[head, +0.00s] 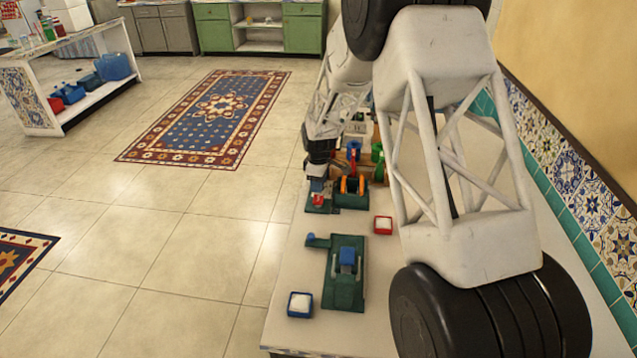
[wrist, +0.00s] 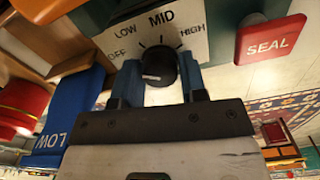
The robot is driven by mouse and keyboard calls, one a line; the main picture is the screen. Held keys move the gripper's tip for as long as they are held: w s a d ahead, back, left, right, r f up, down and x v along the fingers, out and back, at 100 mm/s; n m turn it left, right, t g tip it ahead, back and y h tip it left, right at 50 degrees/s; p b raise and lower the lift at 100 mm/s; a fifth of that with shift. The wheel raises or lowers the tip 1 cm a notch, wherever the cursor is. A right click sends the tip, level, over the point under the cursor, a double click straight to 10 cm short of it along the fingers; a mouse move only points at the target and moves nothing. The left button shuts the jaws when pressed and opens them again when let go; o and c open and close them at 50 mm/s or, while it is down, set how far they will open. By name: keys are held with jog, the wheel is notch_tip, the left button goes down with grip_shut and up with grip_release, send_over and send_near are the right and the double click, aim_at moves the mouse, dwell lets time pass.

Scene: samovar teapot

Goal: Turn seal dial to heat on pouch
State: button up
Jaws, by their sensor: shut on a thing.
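In the wrist view, the black dial knob (wrist: 158,66) sits before a pale plate (wrist: 152,40) lettered OFF, LOW, MID and HIGH. A white mark shows on the knob's lower left face; I cannot tell its exact setting. My gripper (wrist: 159,78) has its two blue fingers closed around the knob, one on each side. A red block lettered SEAL (wrist: 270,40) stands to the right of the plate. A blue block lettered LOW (wrist: 67,118) is at the lower left. In the head view my arm hides much of the bench, and the knob cannot be made out. I cannot identify a pouch.
In the head view, a green device with orange wheels (head: 352,186) stands mid-bench. A green device with a blue top (head: 345,280) stands nearer. A small red tray (head: 383,225) and blue tray (head: 300,304) hold white contents. A tiled wall (head: 570,165) bounds the right.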

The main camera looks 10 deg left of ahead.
jog(key=m, duration=0.7)
jog(key=shift+m, duration=0.4)
jog(key=m, duration=0.4)
jog(key=shift+m, duration=2)
jog(key=o, duration=0.9)
